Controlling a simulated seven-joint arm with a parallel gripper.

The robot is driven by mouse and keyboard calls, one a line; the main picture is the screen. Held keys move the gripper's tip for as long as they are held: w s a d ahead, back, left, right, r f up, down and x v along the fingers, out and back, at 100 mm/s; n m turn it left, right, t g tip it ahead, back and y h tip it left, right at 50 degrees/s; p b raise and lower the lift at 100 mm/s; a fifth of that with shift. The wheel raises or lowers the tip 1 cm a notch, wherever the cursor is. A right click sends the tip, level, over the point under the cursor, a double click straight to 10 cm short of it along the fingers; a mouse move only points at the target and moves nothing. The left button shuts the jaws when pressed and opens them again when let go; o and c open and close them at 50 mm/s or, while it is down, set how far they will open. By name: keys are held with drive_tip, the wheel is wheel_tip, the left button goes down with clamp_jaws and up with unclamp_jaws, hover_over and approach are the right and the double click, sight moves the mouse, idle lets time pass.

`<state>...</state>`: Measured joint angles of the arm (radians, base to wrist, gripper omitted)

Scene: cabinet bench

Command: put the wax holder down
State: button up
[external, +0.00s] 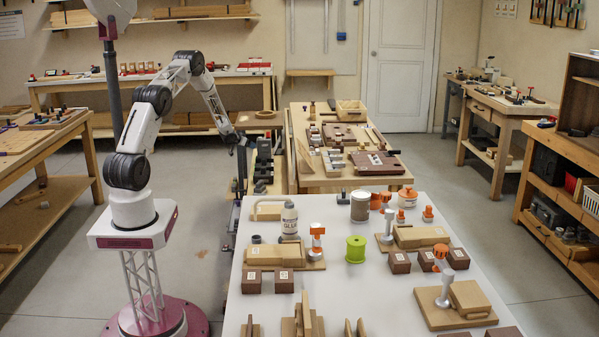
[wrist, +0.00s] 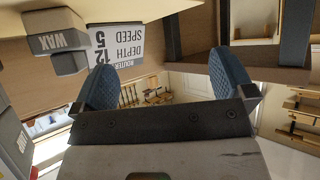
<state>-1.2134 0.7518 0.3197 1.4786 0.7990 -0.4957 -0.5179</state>
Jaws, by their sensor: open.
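In the wrist view, a grey block lettered WAX (wrist: 50,38), which I take for the wax holder, shows at the upper left, beyond my left finger. A smaller grey block lies just below and right of its lettering. My gripper (wrist: 165,72) is open, its two blue ribbed pads wide apart with nothing between them. The wax block is outside the pads, and I cannot tell whether anything touches it. In the external view, my gripper end (external: 240,143) is beside the left side of the wooden bench (external: 345,183); its fingers and the wax block are too small to make out.
A white label with router depth and speed (wrist: 116,46) is by the left finger. Dark wooden boards (wrist: 274,45) are beyond the right finger. In the external view, a white table (external: 375,275) with several blocks, jars and clamps stands in front; grey floor (external: 185,200) lies left.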

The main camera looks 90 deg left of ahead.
drive_tip(key=a+f+n+g+h, duration=0.25)
drive_tip(key=a+n+g, duration=0.25)
drive_tip(key=n+g, duration=0.25)
drive_tip(key=w+d+n+h, duration=0.1)
drive_tip(key=w+d+r+n+h, duration=0.1)
drive_tip(key=h, duration=0.1)
drive_tip(key=w+d+n+h, duration=0.1)
drive_tip(key=h, duration=0.1)
drive_tip(key=shift+w+r+n, duration=0.3)
drive_tip(key=shift+w+n, duration=0.05)
drive_tip(key=w+d+r+h, duration=0.1)
drive_tip(key=w, duration=0.1)
drive_tip(key=w+d+r+n+t+h, duration=0.1)
drive_tip(key=w+d+r+h, duration=0.1)
drive_tip(key=w+d+r+n+h, duration=0.1)
drive_tip(key=w+d+h, duration=0.1)
drive_tip(key=shift+w+r, duration=0.15)
drive_tip(key=shift+w, duration=0.1)
drive_tip(key=shift+x, duration=1.25)
